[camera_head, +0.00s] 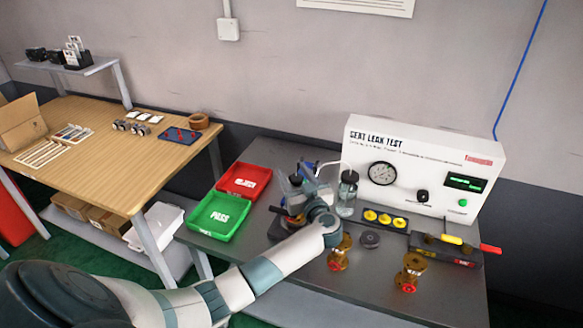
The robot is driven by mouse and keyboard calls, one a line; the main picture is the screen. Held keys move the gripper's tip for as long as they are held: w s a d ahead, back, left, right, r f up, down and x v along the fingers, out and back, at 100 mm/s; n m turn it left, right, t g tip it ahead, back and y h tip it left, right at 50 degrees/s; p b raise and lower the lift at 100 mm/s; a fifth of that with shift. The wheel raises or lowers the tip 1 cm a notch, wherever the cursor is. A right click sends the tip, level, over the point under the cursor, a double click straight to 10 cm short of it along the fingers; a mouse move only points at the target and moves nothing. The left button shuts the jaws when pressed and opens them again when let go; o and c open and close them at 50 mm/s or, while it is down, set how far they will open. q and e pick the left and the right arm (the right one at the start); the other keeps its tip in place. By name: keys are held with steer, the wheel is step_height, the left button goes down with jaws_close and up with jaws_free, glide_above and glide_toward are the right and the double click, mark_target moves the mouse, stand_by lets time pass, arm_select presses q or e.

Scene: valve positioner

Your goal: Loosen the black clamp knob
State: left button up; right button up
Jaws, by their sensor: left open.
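My left gripper (294,190) is above the grey test bench (260,262), left of centre. Its arm reaches in from the lower left. The gripper is open, over a dark fixture (281,232) that it partly covers. I cannot make out a black clamp knob there; the gripper and wrist may hide it. A small black knob (422,196) shows on the front of the white leak test panel (430,150), apart from the gripper. My right gripper is not in view.
A jar (347,194) stands close right of the gripper. Brass valves (410,271) and a black disc (370,239) are at the front. A clamp device with a red handle (490,249) is at right. Red (244,180) and green trays (218,217) lie left.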

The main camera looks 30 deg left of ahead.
arm_select(q)
steer(key=shift+x, duration=0.9)
steer(key=c, duration=1.1)
steer(key=shift+o, duration=0.2)
steer(key=shift+n+g+p, duration=0.3)
steer(key=shift+g+p, duration=0.05)
steer(key=shift+g, duration=0.05)
